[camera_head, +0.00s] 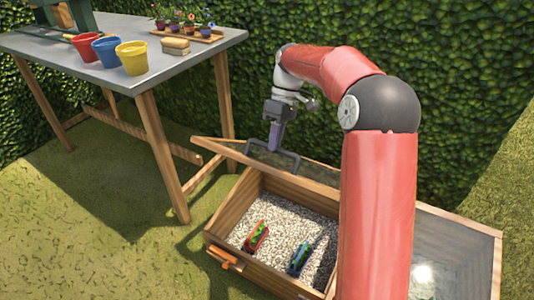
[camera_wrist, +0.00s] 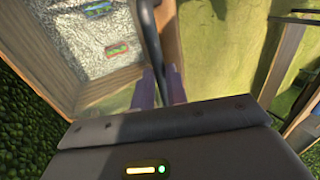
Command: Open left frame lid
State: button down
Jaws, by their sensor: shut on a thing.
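The left frame (camera_head: 222,222) is a wooden box with pale gravel inside, and its inside is exposed. Its wood-edged glass lid (camera_head: 228,153) is raised at the back of the box. My gripper (camera_head: 276,143) is shut on the lid's dark bar handle (camera_head: 287,165). In the wrist view my fingers (camera_wrist: 159,88) stand on either side of the handle bar (camera_wrist: 150,38). A red tray with green plants (camera_head: 255,236) and a blue one (camera_head: 299,257) lie on the gravel. My arm hides the lid's right part and the box's right side.
A right frame under a glass lid (camera_head: 450,255) is shut, beyond my arm. An orange-brown wooden piece (camera_head: 225,258) is at the box's front left. A grey table (camera_head: 90,50) with red, blue and yellow pots (camera_head: 132,58) stands at left. A hedge (camera_head: 440,60) rises behind; grass (camera_head: 90,235) lies open at front left.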

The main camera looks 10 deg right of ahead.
jog(key=shift+w+d+f, duration=0.2)
jog(key=shift+w+d, duration=0.45)
jog(key=shift+d, duration=0.15)
jog(key=c, duration=1.4)
grip_release()
jog(key=shift+w+f, duration=0.1)
jog(key=shift+w, duration=0.05)
jog(key=shift+a, duration=0.1)
jog(key=v, duration=0.8)
jog(key=shift+a, duration=0.2)
